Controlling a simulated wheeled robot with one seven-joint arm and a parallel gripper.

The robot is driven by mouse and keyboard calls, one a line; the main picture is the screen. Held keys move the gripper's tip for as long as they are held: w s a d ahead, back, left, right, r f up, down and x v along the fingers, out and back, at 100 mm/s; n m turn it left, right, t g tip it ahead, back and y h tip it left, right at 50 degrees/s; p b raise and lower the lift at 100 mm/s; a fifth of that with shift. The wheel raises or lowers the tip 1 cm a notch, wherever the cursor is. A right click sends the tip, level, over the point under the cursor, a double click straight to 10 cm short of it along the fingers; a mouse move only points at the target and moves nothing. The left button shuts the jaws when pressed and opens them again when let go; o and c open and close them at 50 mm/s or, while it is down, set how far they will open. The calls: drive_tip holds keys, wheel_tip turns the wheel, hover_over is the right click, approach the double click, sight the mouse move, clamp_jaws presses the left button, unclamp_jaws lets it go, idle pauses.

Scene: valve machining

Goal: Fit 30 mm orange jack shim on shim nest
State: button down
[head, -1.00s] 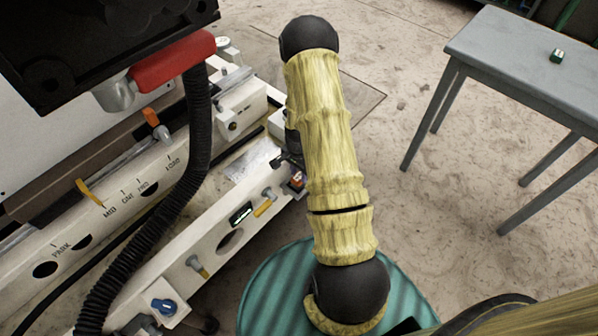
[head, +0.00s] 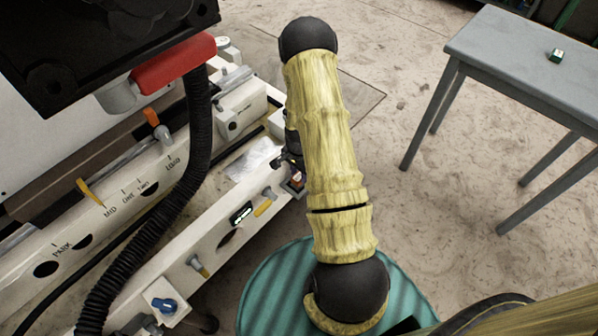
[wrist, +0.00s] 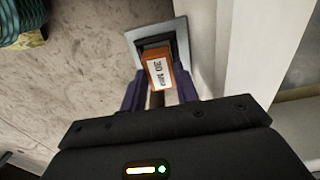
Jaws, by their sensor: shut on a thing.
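The orange jack shim (wrist: 158,71), with a white label reading 30 mm, is between the two purple-tipped fingers of my gripper (wrist: 159,92) in the wrist view. My gripper is shut on it. Just beyond the shim is a grey square frame with a dark recess, which looks like the shim nest (wrist: 181,40). The shim overlaps the recess in the picture; I cannot tell whether it touches or is seated. In the head view a small bit of orange (head: 298,180) shows beside my arm, at the machine's end; my arm hides most of the gripper.
The white machine bed (head: 150,190) with levers and knobs fills the left. A black hose (head: 196,150) hangs in front of it. A grey table (head: 520,55) with a small green block (head: 557,55) stands at the right. Open floor lies between.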

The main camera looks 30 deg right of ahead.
sight(299, 176)
drive_tip(key=shift+f+b, duration=0.3)
drive_tip(key=shift+f, duration=0.3)
drive_tip(key=c, duration=1)
unclamp_jaws()
drive_tip(key=shift+o, duration=0.2)
wheel_tip(299, 176, up, 17)
drive_tip(key=p, duration=0.6)
drive_tip(key=shift+r, duration=0.2)
